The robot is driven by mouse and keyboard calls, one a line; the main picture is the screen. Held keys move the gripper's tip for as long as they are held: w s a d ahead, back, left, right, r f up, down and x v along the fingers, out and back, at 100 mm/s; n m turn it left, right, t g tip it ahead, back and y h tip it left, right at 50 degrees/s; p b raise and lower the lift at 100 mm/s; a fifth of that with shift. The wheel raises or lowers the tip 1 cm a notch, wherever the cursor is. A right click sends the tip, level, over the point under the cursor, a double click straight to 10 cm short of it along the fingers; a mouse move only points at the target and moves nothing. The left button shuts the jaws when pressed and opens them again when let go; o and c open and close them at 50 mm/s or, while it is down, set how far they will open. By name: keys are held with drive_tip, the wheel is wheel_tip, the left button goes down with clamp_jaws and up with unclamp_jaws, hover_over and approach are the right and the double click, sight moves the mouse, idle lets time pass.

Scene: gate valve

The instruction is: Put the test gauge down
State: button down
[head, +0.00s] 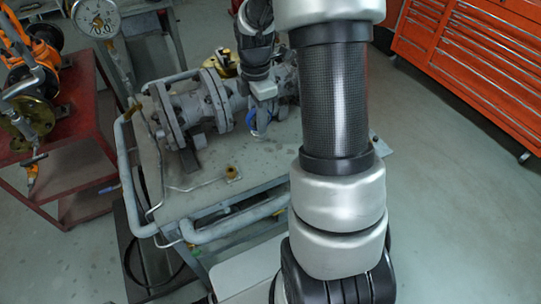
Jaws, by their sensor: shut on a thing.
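My gripper (263,88) is at the upper middle of the head view, pointing down over the right part of the grey bench. It is shut on a small round thing with a blue rim, which I take to be the test gauge (251,122). The gauge hangs just below the fingers, beside the grey valve body, and is partly hidden by the gripper. Its dial face cannot be read. I cannot tell whether it touches the bench. My arm hides the bench's right side.
A flanged grey valve (190,113) lies across the bench (205,190). A white dial gauge (98,16) stands on piping at upper left. A small brass fitting (232,173) lies near the bench's front. A red cart (75,155) stands left, red drawers (470,60) right.

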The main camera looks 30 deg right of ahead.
drive_tip(key=shift+s+d+f+b, duration=0.1)
drive_tip(key=shift+d+f+b, duration=0.2)
drive_tip(key=shift+d+f, duration=1.15)
drive_tip(key=shift+s+d+f+b, duration=0.1)
drive_tip(key=shift+d+f+b, duration=0.25)
drive_tip(key=shift+f, duration=2.05)
drive_tip(key=shift+d+f+b, duration=0.3)
drive_tip(key=shift+d+f, duration=0.6)
drive_tip(key=shift+f, duration=1.05)
drive_tip(key=shift+f, duration=0.2)
drive_tip(key=c, duration=1.5)
unclamp_jaws()
drive_tip(key=shift+c, duration=0.2)
wheel_tip(320, 180, up, 12)
drive_tip(key=p, duration=0.1)
drive_tip(key=shift+r, duration=0.2)
